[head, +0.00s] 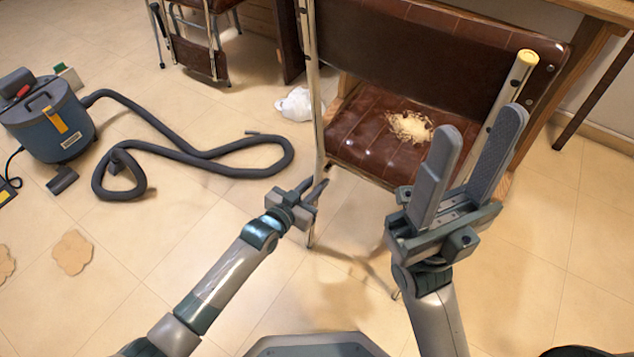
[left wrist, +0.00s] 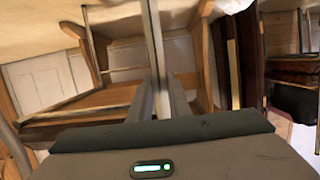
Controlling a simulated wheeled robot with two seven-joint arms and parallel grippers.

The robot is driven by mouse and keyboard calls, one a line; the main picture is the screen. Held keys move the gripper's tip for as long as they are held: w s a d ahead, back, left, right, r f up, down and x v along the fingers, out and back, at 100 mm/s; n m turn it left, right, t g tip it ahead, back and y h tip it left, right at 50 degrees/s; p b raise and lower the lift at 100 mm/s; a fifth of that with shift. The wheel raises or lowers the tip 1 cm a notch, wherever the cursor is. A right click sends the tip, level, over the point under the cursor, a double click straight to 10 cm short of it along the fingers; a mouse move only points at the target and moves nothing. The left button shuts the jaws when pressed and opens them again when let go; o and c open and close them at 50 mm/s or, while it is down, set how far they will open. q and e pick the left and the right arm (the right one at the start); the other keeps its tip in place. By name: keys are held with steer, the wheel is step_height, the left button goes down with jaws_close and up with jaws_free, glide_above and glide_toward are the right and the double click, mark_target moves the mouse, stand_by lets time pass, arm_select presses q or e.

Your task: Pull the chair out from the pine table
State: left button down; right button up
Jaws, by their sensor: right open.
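The chair has a brown backrest (head: 420,48) on metal posts and a brown seat (head: 365,130) with torn stuffing showing. It stands at the wooden table (head: 600,8), partly seen at the top right. My left gripper (head: 313,188) is low beside the chair's left metal post (head: 313,95). In the left wrist view a metal post (left wrist: 155,40) runs down between my left fingers (left wrist: 160,100); whether they press on it I cannot tell. My right gripper (head: 480,150) is open and empty, before the right post, which has a yellow cap (head: 528,57).
A blue vacuum cleaner (head: 48,118) with a long dark hose (head: 200,160) lies on the floor at left. A white crumpled thing (head: 294,104) lies beside the chair. Another chair (head: 198,50) stands behind.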

arm_select(q)
steer(key=shift+a, duration=0.1)
steer(key=shift+s+a+p, duration=0.35)
steer(key=shift+a+p, duration=0.1)
steer(key=shift+a, duration=0.05)
steer(key=shift+s+a+f, duration=0.1)
steer(key=shift+a, duration=0.45)
steer(key=shift+s+a+p, duration=0.45)
steer(key=shift+a+p, duration=0.1)
steer(key=shift+a, duration=0.3)
steer(key=shift+s+a, duration=0.1)
steer(key=shift+s, duration=0.05)
steer(key=shift+s+a+f+p, duration=0.1)
steer(key=shift+s+a+p, duration=0.35)
steer(key=shift+a, duration=0.4)
